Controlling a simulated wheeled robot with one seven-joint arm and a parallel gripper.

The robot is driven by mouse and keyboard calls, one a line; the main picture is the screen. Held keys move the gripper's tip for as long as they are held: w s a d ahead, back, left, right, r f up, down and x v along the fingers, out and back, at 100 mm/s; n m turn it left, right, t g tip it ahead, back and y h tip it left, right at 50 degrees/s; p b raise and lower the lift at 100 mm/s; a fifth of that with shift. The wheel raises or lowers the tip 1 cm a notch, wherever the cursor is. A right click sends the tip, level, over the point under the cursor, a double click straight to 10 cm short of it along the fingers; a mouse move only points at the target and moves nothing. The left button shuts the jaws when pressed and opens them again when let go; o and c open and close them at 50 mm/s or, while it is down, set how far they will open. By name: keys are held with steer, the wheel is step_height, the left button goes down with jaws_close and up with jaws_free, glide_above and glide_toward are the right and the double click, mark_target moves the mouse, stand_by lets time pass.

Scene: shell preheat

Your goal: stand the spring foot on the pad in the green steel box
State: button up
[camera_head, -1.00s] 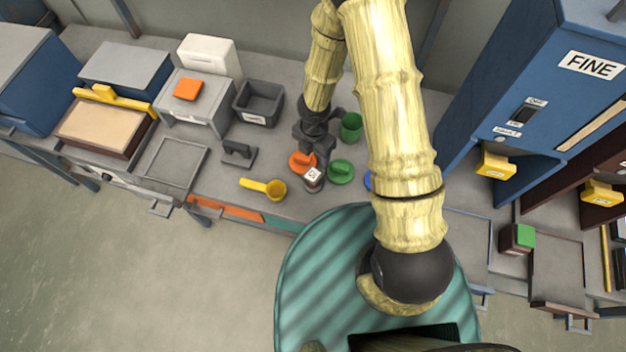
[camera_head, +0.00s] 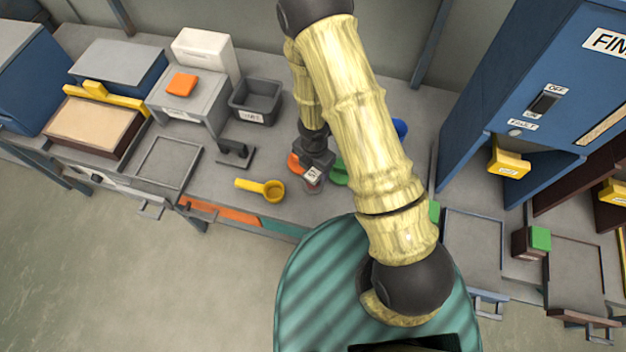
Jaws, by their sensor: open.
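My gripper (camera_head: 316,158) is open, pointing down over the bench right of the yellow ladle. Just below it, a small piece with a white label on top (camera_head: 313,175) stands on the bench; I cannot tell for sure whether it is the spring foot. The gripper looks very near or around this piece, and the fingertips are not clear. An orange part (camera_head: 295,165) lies beside it on the left, and a green part (camera_head: 339,173) on the right, partly behind my arm. I cannot pick out a green steel box or its pad in this view.
The yellow ladle (camera_head: 270,190), a dark handled block (camera_head: 236,152) and a grey bin (camera_head: 257,98) stand to the left. A blue cabinet (camera_head: 540,70) with a yellow-handled opening rises at right.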

mark_target(313, 175)
steer(key=f+b, duration=0.1)
steer(key=f, duration=0.1)
steer(key=s+f+b, duration=0.1)
steer(key=f+b, duration=0.1)
steer(key=shift+a+f, duration=0.2)
steer(key=shift+f, duration=0.45)
steer(key=shift+c, duration=0.4)
steer(key=c, duration=1.1)
steer(key=shift+o, duration=0.2)
steer(key=shift+r, duration=0.15)
step_height(313, 175, up, 10)
steer(key=p, duration=0.6)
